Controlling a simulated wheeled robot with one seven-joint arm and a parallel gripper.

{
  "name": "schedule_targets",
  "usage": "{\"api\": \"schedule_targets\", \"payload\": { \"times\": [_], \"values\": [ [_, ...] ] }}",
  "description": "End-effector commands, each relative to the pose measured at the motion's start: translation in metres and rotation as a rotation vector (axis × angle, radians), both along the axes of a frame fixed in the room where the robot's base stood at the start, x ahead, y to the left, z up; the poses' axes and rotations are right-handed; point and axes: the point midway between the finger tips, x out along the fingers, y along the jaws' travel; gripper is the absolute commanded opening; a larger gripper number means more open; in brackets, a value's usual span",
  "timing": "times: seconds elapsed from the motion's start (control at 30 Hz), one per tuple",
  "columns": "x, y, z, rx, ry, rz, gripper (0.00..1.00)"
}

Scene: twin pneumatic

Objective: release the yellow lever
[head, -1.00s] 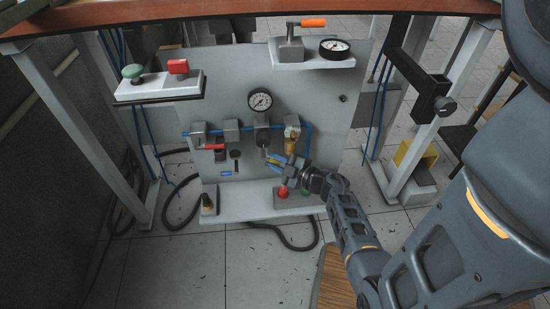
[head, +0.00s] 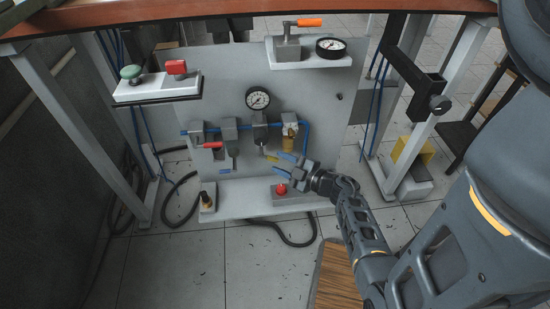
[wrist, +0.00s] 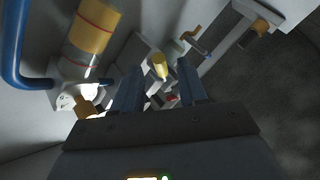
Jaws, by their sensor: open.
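The yellow lever (head: 271,156) shows as a small yellow piece below the pressure gauge on the grey panel. In the wrist view a yellow-ended part (wrist: 161,67), which looks like this lever, lies beyond and between my fingertips. My gripper (head: 281,165) is in front of the panel, just right of and below the lever. In the wrist view its two fingers (wrist: 158,80) are spread with nothing held between them. The lever seems apart from the fingers; its exact angle is too small to tell.
A gauge (head: 257,98), a yellow-bodied filter (head: 289,131) and a red-handled valve (head: 212,145) sit along the blue pipe. A red button (head: 281,189) is on the lower shelf below my gripper. A wooden tabletop (head: 150,17) is overhead.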

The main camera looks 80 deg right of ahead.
Motion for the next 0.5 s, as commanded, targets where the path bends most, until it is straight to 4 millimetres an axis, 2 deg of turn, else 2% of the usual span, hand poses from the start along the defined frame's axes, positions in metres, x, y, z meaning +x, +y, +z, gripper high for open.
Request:
{"api": "schedule_targets", "payload": {
  "times": [0.2,0.5],
  "values": [
    [-0.028,0.013,0.005,0.002,0.002,0.002,0.42],
    [-0.038,0.016,0.006,-0.001,0.0,0.002,0.42]
  ]
}}
